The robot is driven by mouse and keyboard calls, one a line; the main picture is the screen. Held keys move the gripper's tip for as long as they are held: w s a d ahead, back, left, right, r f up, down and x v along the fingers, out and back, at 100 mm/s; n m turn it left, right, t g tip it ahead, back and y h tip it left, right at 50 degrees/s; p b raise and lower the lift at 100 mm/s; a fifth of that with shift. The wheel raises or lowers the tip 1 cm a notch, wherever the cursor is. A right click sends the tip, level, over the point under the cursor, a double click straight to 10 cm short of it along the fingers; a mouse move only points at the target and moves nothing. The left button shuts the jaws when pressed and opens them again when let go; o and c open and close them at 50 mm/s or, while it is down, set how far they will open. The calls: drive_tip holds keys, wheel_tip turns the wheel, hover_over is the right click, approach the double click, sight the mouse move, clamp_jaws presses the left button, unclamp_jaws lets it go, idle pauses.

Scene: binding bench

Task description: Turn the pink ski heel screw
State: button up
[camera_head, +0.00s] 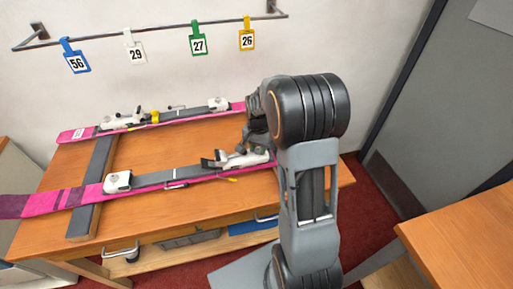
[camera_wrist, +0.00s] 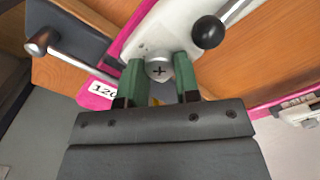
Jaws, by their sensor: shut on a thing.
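Two pink skis with white bindings lie on the wooden bench, the near ski (camera_head: 152,186) and the far ski (camera_head: 172,120). In the wrist view, a grey heel screw (camera_wrist: 159,68) with a cross slot sits at the end of a white heel piece (camera_wrist: 172,30). My gripper (camera_wrist: 161,74) has its two green fingers on either side of the screw head, shut on it. In the head view, my gripper (camera_head: 244,149) is at the right end of the near ski, and the screw is hidden there. A black-knobbed lever (camera_wrist: 208,32) stands close to the right finger.
The wooden bench (camera_head: 165,150) has a dark bar (camera_head: 95,180) under the skis at left. Several numbered tags hang from a wall rail (camera_head: 160,33) above. Another wooden table (camera_head: 465,235) stands at right, and a grey door (camera_head: 450,110) behind.

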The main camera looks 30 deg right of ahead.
sight(258, 148)
drive_tip(key=n, duration=0.5)
drive_tip(key=shift+n+b, duration=0.4)
drive_tip(key=shift+n, duration=2)
drive_tip(key=o, duration=0.9)
drive_tip(key=shift+o, duration=0.2)
drive_tip(key=shift+r, duration=0.15)
wheel_tip(258, 148, up, 14)
drive_tip(key=shift+f, duration=0.2)
drive_tip(key=s+a+f+t, duration=0.1)
drive_tip(key=s+a, duration=0.4)
drive_tip(key=s, duration=0.3)
drive_tip(key=s+a+f+t, duration=0.2)
drive_tip(key=s+a, duration=0.3)
drive_tip(key=s, duration=0.3)
drive_tip(key=shift+s+t, duration=0.15)
drive_tip(key=shift+t, duration=0.15)
